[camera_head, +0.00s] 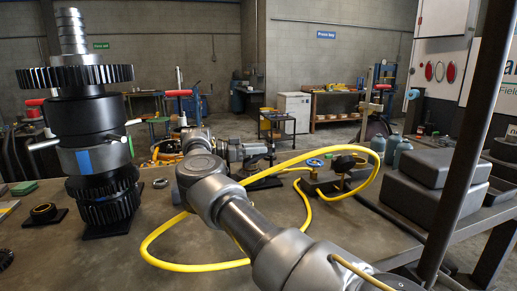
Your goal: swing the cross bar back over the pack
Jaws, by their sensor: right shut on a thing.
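My right arm comes in from the lower right and bends at mid-picture. Its gripper (262,152) is small and partly hidden behind the wrist, low over the far part of the bench. It is shut on a dark piece that seems to be the cross bar (268,158), above a dark base; the bar's full length and angle are hard to make out. The pack under it cannot be told clearly from the dark parts there. My left gripper is not in view.
A tall gear stack (90,135) stands upright on the bench (130,262) at left. A yellow hose (150,246) loops around my arm. Grey cases (435,180) and a dark post (466,135) stand at right.

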